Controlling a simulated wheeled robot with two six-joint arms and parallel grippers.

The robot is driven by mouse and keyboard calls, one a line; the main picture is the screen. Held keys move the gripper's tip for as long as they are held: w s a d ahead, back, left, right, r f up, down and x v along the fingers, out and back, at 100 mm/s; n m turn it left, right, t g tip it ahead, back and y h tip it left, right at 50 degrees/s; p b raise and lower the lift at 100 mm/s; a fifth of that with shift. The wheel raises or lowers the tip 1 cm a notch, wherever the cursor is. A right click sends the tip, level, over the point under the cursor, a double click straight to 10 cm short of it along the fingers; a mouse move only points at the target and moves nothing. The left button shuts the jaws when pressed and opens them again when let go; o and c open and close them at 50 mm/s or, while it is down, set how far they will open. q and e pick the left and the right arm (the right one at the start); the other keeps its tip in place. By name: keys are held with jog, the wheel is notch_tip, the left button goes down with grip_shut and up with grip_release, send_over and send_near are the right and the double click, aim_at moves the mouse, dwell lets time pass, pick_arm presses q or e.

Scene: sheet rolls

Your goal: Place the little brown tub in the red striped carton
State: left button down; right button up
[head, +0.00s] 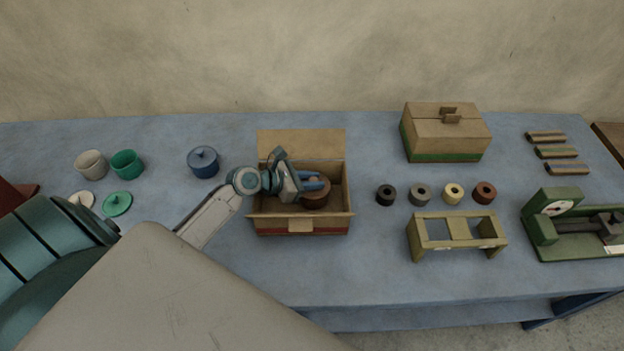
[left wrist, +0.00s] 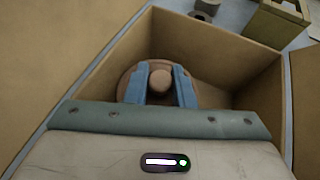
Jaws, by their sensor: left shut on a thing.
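The red striped carton (head: 328,223) stands open on the blue table, its back flap raised and a red band low on its front. The little brown tub (head: 316,196) is inside the carton, with a round knob on its lid. My left gripper (head: 318,184) reaches into the carton from the left. In the left wrist view its blue fingers (left wrist: 160,86) are shut on the knob of the tub (left wrist: 124,84), with carton walls (left wrist: 232,62) around it. I cannot tell whether the tub touches the carton floor. My right gripper is not in view.
A closed green-striped carton (head: 445,133), several small rolls (head: 420,195), an olive stand (head: 456,234) and a green machine (head: 560,228) are at right.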

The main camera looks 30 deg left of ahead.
pick_arm(q)
jog(key=shift+f, duration=0.1)
jog(key=c, duration=1.4)
grip_release()
jog(key=shift+o, duration=0.8)
jog(key=shift+s+a+r, duration=0.25)
jog(key=shift+s+a, duration=0.1)
jog(key=shift+s, duration=0.05)
jog(key=b+v, duration=0.1)
jog(key=v, duration=1)
jog(key=shift+d, duration=0.15)
jog(key=shift+r, duration=0.1)
